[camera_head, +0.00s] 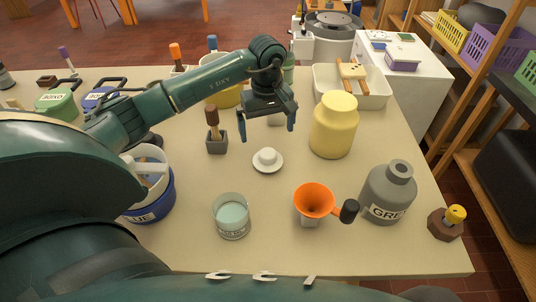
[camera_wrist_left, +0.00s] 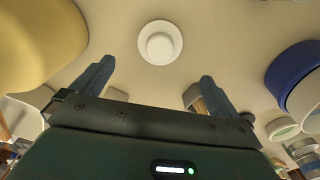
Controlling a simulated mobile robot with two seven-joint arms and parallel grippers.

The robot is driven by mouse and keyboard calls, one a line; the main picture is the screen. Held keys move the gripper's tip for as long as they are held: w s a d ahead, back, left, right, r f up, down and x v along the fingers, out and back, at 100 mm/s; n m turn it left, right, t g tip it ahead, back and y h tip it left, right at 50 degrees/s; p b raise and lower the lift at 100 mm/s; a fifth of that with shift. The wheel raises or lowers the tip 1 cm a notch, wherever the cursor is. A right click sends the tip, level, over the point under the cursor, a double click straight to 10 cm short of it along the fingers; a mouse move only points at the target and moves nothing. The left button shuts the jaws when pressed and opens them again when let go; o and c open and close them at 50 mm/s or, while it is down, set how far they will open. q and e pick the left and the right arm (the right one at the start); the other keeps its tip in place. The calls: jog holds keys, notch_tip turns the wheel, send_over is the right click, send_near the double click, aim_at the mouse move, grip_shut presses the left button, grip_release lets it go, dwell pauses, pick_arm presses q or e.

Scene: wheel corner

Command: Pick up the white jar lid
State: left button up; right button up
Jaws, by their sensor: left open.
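The white jar lid (camera_head: 267,160) lies on the table near its middle. It is a flat round disc with a raised knob. My left gripper (camera_head: 267,132) is open and empty, above the table and a little behind the lid in the head view. In the left wrist view the lid (camera_wrist_left: 160,43) shows beyond the two blue fingertips, roughly centred between them and apart from both. The left gripper (camera_wrist_left: 152,82) also shows there with its fingers spread wide. My right gripper does not show.
A yellow jar (camera_head: 334,125) stands right of the lid, a grey pot with a brush (camera_head: 216,142) left. In front are a glass jar (camera_head: 231,216), an orange funnel (camera_head: 314,200) and a grey bottle (camera_head: 388,192). A blue bucket (camera_head: 152,200) stands at left. The table around the lid is clear.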

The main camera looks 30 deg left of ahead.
aim_at(268, 152)
pick_arm(q)
notch_tip(268, 152, down, 10)
jog(key=shift+d+r+p, duration=0.1)
jog(key=shift+r+p, duration=0.15)
jog(key=shift+p, duration=0.55)
jog(key=c, duration=1.1)
